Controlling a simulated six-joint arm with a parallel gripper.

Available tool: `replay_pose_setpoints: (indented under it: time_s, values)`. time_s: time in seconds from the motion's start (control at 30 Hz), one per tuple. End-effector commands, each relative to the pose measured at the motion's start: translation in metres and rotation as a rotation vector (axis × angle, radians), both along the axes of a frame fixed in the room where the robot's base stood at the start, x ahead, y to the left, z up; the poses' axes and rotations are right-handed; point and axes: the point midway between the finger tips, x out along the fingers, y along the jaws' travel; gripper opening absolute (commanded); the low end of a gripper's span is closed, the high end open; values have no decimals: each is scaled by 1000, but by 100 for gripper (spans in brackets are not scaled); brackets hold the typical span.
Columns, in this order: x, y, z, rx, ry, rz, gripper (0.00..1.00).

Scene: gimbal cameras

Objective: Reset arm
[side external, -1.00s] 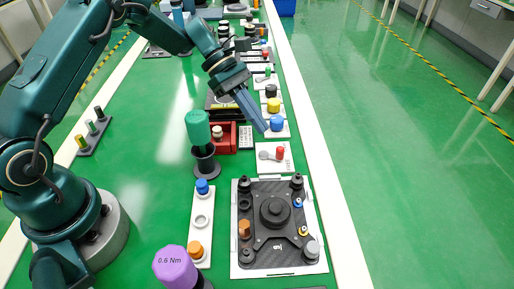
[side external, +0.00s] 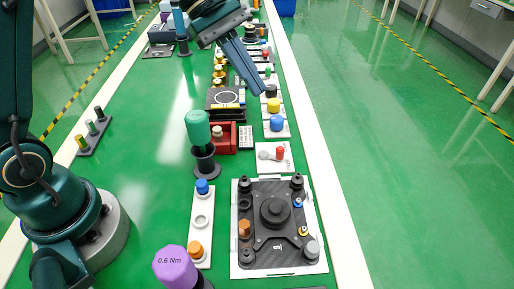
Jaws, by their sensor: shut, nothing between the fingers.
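My gripper (side external: 259,90) hangs over the far part of the green bench, near the row of coloured knobs along the right edge. Its blue-grey fingers point down and to the right, shut and empty. The fingertips show above and left of the yellow knob (side external: 273,105) in the picture, apparently clear of it. My upper arm is mostly out of the frame at the top left.
A dark plate with a round hub (side external: 274,212) lies at the front right. A teal-handled tool (side external: 199,130) and a purple "0.6 Nm" tool (side external: 176,266) stand upright. A blue knob (side external: 277,123) sits nearer. The bench's left middle (side external: 150,170) is clear.

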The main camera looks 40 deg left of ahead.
Motion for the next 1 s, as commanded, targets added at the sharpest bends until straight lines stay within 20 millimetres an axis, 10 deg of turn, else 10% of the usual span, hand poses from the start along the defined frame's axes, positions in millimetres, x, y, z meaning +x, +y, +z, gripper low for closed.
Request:
replay_pose_setpoints:
  time_s: [0.4,0.9,1.0]
  values:
    - [-101,0,38,392,-396,-395,0]
    - [-176,50,-13,887,-639,-998,0]
    - [-175,52,-13,911,-646,-1053,34]
